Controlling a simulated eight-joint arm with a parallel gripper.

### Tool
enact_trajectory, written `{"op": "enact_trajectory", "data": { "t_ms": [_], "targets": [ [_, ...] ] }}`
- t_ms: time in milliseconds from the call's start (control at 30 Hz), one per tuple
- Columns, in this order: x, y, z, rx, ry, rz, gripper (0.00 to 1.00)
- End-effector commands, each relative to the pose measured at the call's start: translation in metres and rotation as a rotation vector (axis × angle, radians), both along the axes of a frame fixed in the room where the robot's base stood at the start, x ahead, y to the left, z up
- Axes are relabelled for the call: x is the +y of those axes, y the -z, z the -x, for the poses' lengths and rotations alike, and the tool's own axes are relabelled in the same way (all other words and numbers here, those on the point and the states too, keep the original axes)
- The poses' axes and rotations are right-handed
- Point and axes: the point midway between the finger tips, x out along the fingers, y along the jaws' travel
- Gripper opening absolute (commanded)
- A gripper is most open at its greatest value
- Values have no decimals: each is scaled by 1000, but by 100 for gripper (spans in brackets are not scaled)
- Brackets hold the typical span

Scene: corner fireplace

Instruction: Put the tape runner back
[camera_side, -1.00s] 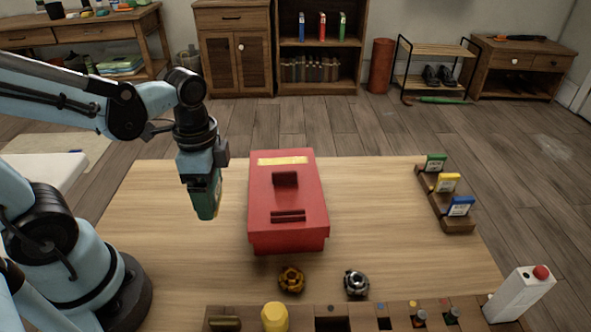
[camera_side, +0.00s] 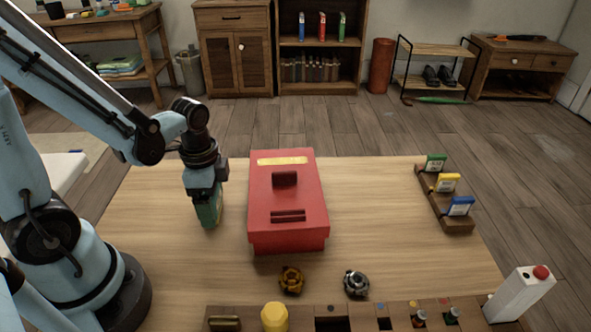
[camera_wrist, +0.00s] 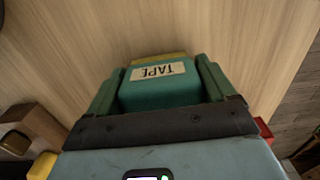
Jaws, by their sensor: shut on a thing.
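The tape runner (camera_wrist: 159,85) is a teal-green block with a yellow end and a white label reading "TAPE", which appears upside down in the wrist view. My gripper (camera_wrist: 158,88) is shut on it, with one green finger on each side. In the side view the tape runner (camera_side: 208,211) hangs below my gripper (camera_side: 207,206), over the left part of the table, left of the red box. I cannot tell whether its lower end touches the table. A wooden strip (camera_side: 290,323) along the front edge has a dark square opening (camera_side: 333,324) and holds several things.
The red toolbox (camera_side: 289,205) stands close to the right of my gripper. A brass knob-like part (camera_side: 291,280) and a grey one (camera_side: 356,284) lie before it. A yellow piece (camera_side: 275,317) sits in the strip. A wooden rack (camera_side: 457,222) and white carton (camera_side: 519,294) stand right. Left tabletop is clear.

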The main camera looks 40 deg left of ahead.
Motion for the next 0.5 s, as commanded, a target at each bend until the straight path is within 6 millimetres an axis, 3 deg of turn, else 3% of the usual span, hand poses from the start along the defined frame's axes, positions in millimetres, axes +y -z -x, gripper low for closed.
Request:
{"op": "enact_trajectory", "data": {
  "t_ms": [367, 400, 500],
  "targets": [
    [0, 3, 0, 0, 0, 0, 55],
    [0, 3, 0, 0, 0, 0, 87],
    [0, 3, 0, 0, 0, 0, 100]
  ]
}}
